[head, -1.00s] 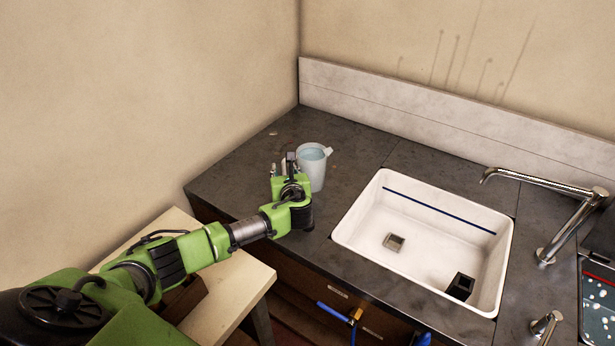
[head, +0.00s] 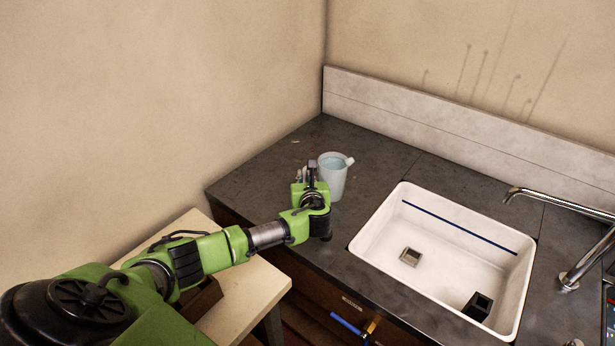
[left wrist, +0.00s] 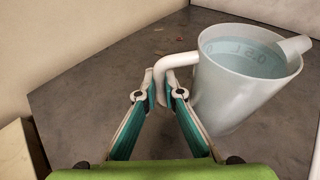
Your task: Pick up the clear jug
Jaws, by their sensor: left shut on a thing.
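The clear jug (head: 333,176) stands on the dark counter (head: 262,178), left of the sink. It looks pale and translucent, with bluish liquid inside. In the left wrist view the jug (left wrist: 238,88) shows a 0.5 L mark, a spout at the right and a white handle at the left. My left gripper (left wrist: 161,95) is shut on the handle, with one teal finger on each side of it. In the head view my left gripper (head: 312,180) is just in front of the jug and hides part of its handle side. My right gripper is not in view.
A white sink (head: 440,252) with a small black block (head: 478,306) in it is to the right. Walls close off the left and back. A pale wooden table (head: 238,290) is below my left arm.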

